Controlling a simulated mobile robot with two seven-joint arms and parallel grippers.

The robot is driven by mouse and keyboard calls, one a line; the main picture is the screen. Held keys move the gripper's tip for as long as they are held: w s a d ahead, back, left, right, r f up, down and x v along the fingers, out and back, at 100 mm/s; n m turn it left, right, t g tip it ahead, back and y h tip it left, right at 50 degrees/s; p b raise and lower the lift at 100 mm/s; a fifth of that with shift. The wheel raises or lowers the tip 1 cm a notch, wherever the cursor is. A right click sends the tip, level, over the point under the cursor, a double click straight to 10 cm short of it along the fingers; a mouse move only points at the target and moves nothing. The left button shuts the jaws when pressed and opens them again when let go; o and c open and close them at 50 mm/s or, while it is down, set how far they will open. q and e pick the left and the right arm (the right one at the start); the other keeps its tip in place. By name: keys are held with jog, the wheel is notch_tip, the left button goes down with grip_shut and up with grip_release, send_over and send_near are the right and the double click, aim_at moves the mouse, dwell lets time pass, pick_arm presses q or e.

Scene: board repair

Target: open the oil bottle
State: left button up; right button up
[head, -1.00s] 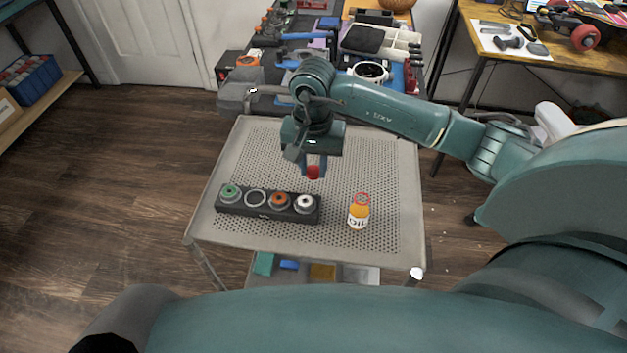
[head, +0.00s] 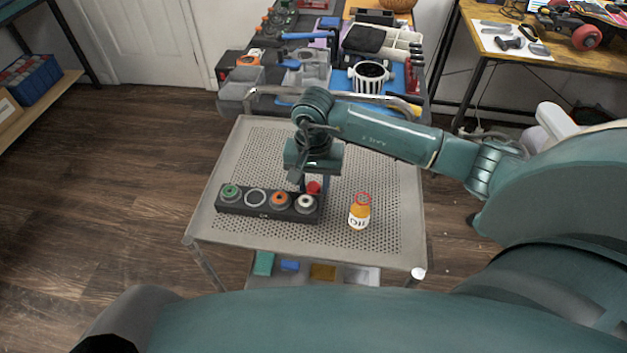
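The oil bottle (head: 359,215) is small and orange with a white label reading "Oil". It stands upright on the perforated cart top, right of the black block. A red ring (head: 362,198) shows at its top. My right gripper (head: 314,187) hangs pointing down, left of and slightly behind the bottle. Its fingers are on either side of a small red piece (head: 314,188), which looks like a cap and moves with them. The gripper is apart from the bottle and just behind the block's right end; whether the red piece touches anything is unclear. My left gripper is not in view.
A black block (head: 268,213) with round fittings in green, grey, orange and white lies left of the bottle. The cart top (head: 390,160) is clear at the right and back. A cluttered tool bench (head: 240,92) stands behind the cart.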

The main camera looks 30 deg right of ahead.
aim_at(313, 186)
jog(key=shift+o, duration=0.9)
jog(key=shift+r, duration=0.2)
notch_tip(313, 186, up, 12)
jog(key=shift+s, duration=0.1)
